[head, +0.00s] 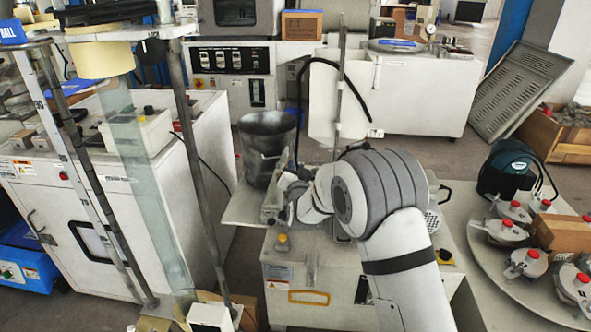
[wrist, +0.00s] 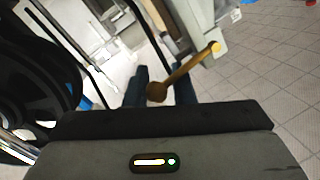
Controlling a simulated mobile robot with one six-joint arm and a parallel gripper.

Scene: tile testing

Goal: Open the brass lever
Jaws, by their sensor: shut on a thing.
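The brass lever (wrist: 187,69) shows in the wrist view as a thin arm with a round knob at its lower left end. Its other end meets a pale grey housing (wrist: 213,32) at the upper right. My gripper (wrist: 160,79) has its two dark fingers on either side of the knob and is shut on the lever. In the head view my gripper (head: 287,190) is at the end of my arm, above the white cabinet. I cannot make out the lever there; my arm likely covers it.
A dark metal bucket (head: 266,148) stands behind my gripper. The white cabinet (head: 300,275) with a yellow handle is below it. A round table (head: 500,262) with several red-capped canisters stands at the right. Glass and metal columns stand at the left.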

